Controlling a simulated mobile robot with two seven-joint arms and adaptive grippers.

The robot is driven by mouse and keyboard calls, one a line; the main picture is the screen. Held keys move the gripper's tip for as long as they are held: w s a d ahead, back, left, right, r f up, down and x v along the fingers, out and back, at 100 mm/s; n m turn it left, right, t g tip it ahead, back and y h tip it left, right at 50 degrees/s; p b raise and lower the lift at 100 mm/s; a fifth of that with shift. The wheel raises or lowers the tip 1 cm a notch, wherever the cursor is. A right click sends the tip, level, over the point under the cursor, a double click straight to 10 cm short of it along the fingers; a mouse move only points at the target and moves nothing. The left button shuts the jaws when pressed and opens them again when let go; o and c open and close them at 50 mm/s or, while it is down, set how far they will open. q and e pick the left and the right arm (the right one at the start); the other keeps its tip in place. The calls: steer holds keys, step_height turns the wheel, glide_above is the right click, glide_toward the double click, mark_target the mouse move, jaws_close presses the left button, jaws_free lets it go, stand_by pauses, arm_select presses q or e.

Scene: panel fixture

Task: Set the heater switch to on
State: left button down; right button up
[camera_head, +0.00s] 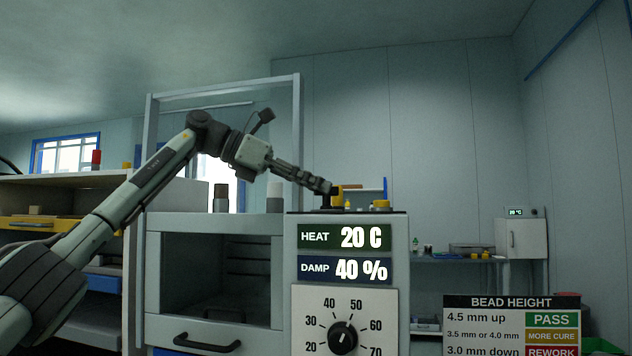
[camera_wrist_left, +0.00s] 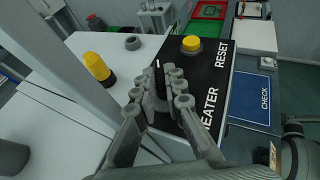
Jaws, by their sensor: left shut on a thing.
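The heater switch (camera_wrist_left: 159,79) is a dark lever with a pale tip on the black top panel (camera_wrist_left: 190,83) of the cabinet, near the HEATER label (camera_wrist_left: 208,110). My left gripper (camera_head: 328,189) is at the panel top in the head view. In the left wrist view its fingers (camera_wrist_left: 164,92) are shut on the lever, one on each side. The lever's base is mostly hidden by the fingers, and I cannot tell which position it is in. The front display (camera_head: 346,253) reads HEAT 20 C and DAMP 40 %. My right gripper is not in view.
A yellow RESET button (camera_wrist_left: 190,44) stands on the same panel, beyond the fingers. A yellow-topped cylinder (camera_wrist_left: 98,68) stands on the white surface to the left. A dial knob (camera_head: 343,338) is on the cabinet front. A grey upright frame (camera_head: 298,140) stands close to my left forearm.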

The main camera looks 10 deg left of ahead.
arm_select(q)
steer(key=shift+w+a+m+g+h, duration=0.1)
steer(key=shift+m+g+h, duration=0.2)
steer(key=shift+m+g, duration=0.35)
steer(key=c, duration=1.6)
jaws_free()
steer(key=shift+a+r, duration=0.1)
steer(key=v, duration=0.8)
